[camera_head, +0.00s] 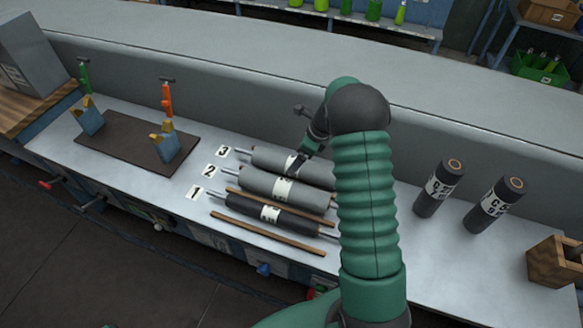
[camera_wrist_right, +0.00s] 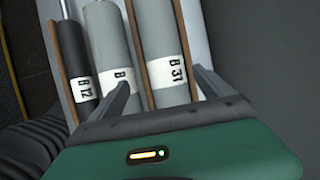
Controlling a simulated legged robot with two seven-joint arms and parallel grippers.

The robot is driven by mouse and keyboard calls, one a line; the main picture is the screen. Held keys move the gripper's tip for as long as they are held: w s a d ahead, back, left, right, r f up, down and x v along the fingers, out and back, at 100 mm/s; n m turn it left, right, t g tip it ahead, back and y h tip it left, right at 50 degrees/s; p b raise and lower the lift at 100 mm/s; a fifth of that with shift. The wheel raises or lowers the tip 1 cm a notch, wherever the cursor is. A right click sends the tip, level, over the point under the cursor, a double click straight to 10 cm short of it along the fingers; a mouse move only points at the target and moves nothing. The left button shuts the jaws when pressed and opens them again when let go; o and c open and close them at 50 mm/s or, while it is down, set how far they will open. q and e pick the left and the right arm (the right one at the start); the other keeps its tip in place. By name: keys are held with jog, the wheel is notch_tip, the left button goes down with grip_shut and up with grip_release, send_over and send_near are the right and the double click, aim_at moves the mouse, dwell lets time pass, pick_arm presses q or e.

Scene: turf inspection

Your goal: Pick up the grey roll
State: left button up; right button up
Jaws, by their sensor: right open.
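Two grey rolls lie side by side on the bench: the far one at mark 3 (camera_head: 272,158) and the middle one at mark 2 (camera_head: 255,182). In the right wrist view, the far roll (camera_wrist_right: 158,40) carries the label B 31, and the middle roll (camera_wrist_right: 105,40) has a partly hidden label. A black roll (camera_head: 243,207) lies at mark 1 and reads B 12 in the wrist view. My right gripper (camera_head: 298,164) is open over the far roll. One finger crosses the middle roll's label, the other is beyond the B 31 roll. My left gripper is out of view.
Wooden strips (camera_head: 268,233) run beside the rolls. Two black rolls stand upright at right, (camera_head: 438,188) and (camera_head: 492,204), near a wooden box (camera_head: 553,262). A brown mat (camera_head: 125,140) with two small holders lies at left. A grey wall (camera_head: 225,98) rises behind the bench.

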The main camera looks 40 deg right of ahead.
jog(key=f, duration=0.1)
jog(key=d+f, duration=0.1)
jog(key=f, duration=0.1)
jog(key=d+f, duration=0.1)
jog(key=shift+w+d+f, duration=0.1)
jog(key=shift+w+f, duration=0.15)
jog(key=shift+w, duration=0.1)
jog(key=shift+w+a+f, duration=0.35)
jog(key=shift+a+f, duration=0.15)
jog(key=shift+f, duration=0.25)
jog(key=shift+w+a+r, duration=0.15)
jog(key=shift+a+r, duration=0.05)
jog(key=shift+a, duration=0.5)
jog(key=shift+a+r, duration=0.1)
jog(key=shift+a, duration=0.05)
jog(key=shift+c, duration=2.2)
jog(key=shift+d+f, duration=0.2)
jog(key=shift+d, duration=0.35)
jog(key=c, duration=0.4)
jog(key=shift+d+f, duration=0.1)
jog(key=shift+d, duration=0.15)
jog(key=c, duration=0.5)
jog(key=shift+a, duration=0.35)
grip_shut()
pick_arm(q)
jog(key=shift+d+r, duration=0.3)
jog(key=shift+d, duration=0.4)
